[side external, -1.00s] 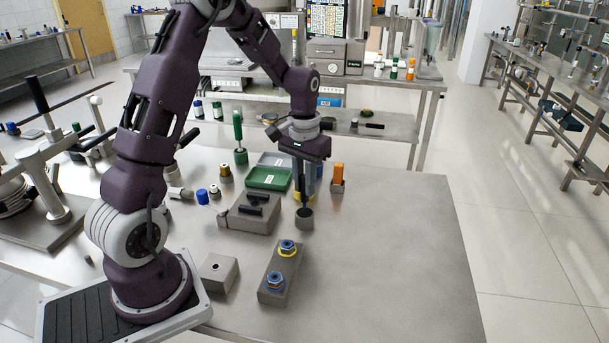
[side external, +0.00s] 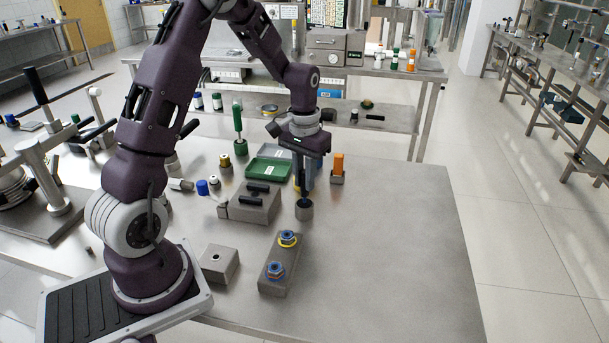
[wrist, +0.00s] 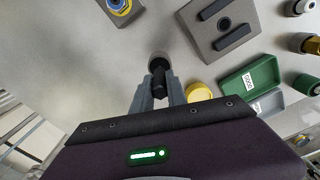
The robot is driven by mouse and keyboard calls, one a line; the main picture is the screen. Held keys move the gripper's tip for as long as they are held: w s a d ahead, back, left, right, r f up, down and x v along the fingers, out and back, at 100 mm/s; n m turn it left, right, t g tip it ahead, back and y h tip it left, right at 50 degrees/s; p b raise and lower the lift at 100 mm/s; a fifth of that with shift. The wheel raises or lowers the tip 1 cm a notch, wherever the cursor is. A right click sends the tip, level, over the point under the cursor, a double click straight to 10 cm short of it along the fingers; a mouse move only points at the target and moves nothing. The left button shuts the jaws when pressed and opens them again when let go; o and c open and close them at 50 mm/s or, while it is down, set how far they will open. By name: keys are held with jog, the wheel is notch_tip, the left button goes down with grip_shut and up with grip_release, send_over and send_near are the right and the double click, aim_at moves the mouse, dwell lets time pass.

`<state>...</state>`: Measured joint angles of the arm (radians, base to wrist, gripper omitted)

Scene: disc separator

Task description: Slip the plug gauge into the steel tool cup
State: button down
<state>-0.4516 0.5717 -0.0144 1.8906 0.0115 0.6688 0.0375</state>
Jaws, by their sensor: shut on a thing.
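A grey block with black bars (side external: 252,205) stands left of the cup, with a green tray (side external: 268,171) behind. An orange-topped piece (side external: 338,166) stands behind right. A block with blue and yellow fittings (side external: 278,266) lies in front. The bench to the right is clear.

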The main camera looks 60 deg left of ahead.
jog(key=shift+f, duration=0.6)
jog(key=shift+f, duration=0.45)
jog(key=c, duration=1.3)
grip_release()
jog(key=shift+f, duration=0.1)
jog(key=shift+o, duration=0.2)
